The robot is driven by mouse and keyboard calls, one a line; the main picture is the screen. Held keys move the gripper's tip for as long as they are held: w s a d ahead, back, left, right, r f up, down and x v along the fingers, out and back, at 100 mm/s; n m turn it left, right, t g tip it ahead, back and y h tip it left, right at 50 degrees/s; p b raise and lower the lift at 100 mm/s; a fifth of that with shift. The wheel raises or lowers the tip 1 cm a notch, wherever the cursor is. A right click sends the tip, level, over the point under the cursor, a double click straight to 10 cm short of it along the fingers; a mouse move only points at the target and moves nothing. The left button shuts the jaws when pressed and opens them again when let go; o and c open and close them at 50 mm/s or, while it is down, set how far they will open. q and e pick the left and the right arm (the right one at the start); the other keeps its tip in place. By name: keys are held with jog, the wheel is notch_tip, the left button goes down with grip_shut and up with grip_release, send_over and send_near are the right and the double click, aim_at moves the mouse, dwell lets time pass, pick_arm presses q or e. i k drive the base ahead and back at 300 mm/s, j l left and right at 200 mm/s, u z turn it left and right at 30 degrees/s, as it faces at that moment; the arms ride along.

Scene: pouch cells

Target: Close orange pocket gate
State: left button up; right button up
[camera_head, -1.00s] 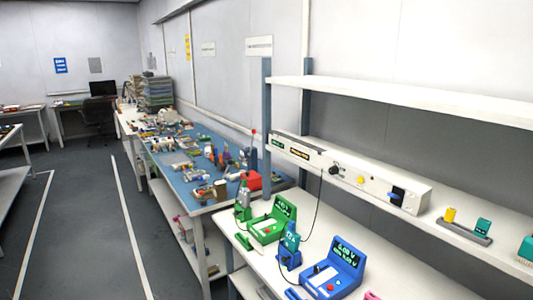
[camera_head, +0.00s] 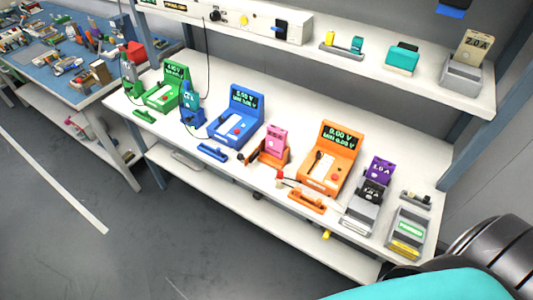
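An orange tester (camera_head: 333,158) with a lit display reading about 0.00 V stands on the white bench, right of centre. An orange pocket (camera_head: 269,152) stands just left of it with a pink pouch cell (camera_head: 277,138) upright in it. A separate orange bar-shaped piece (camera_head: 307,201) lies at the bench's front edge, before the tester. I cannot tell which orange part is the gate, nor whether it is open or shut. Neither gripper is in view; only black and teal parts, apparently of my own arm, fill the lower right corner.
A blue tester (camera_head: 238,116) and a green tester (camera_head: 170,88) stand to the left, with similar bars in front. A purple cell (camera_head: 378,169) and grey holder (camera_head: 408,232) are at the right. A shelf (camera_head: 350,65) overhangs the back. The floor in front is clear.

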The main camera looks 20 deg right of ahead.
aim_at(255, 153)
jog(key=i+j+z, duration=0.15)
jog(key=z, duration=1.2)
jog(key=i+j+z, duration=0.1)
jog(key=j+z, duration=0.4)
jog(key=j, duration=0.2)
jog(key=j+z, duration=0.45)
jog(key=j, duration=0.3)
